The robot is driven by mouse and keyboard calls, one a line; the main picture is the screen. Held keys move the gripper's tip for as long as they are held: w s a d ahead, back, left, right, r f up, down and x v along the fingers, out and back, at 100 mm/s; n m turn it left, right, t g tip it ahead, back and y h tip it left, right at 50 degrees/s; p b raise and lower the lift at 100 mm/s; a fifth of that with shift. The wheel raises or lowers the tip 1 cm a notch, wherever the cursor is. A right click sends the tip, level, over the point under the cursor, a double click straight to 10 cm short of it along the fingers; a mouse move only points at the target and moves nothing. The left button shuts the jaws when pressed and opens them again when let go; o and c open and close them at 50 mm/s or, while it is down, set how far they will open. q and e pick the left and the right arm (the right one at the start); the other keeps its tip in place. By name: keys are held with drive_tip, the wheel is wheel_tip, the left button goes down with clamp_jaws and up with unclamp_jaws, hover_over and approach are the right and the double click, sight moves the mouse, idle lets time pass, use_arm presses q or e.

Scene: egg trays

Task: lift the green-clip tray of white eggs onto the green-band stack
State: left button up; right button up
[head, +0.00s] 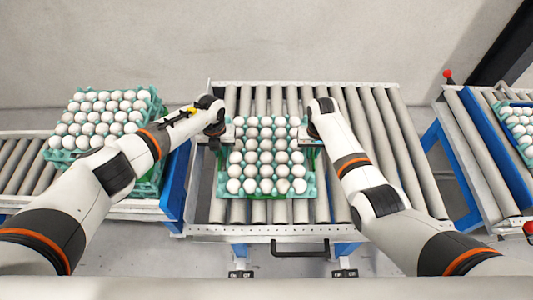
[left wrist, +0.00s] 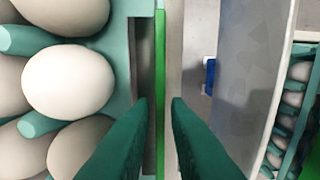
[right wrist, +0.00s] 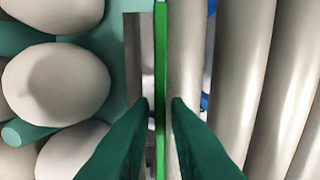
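The teal tray of white eggs (head: 315,188) sits on the middle roller conveyor. A bright green clip strip runs along its side in the left wrist view (left wrist: 160,60) and in the right wrist view (right wrist: 160,60). My left gripper (head: 217,140) is at the tray's left side, open, with its fingers on either side of the strip and gaps showing. My right gripper (head: 308,140) is at the right side, open around the strip there in the same way.
The middle conveyor's rollers (head: 385,150) are bare to the right of the tray. Another egg tray (head: 527,153) is on the right conveyor, cut off by the picture edge. Blue frame parts (head: 178,180) stand between the left and middle conveyors.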

use_arm(q)
clamp_jaws()
use_arm(e)
clamp_jaws()
idle(1.1)
use_arm(q)
drive_tip(key=shift+w+r, duration=0.2)
drive_tip(key=shift+r, duration=0.05)
use_arm(e)
drive_tip(key=shift+w+r, duration=0.25)
drive_tip(key=shift+r, duration=0.05)
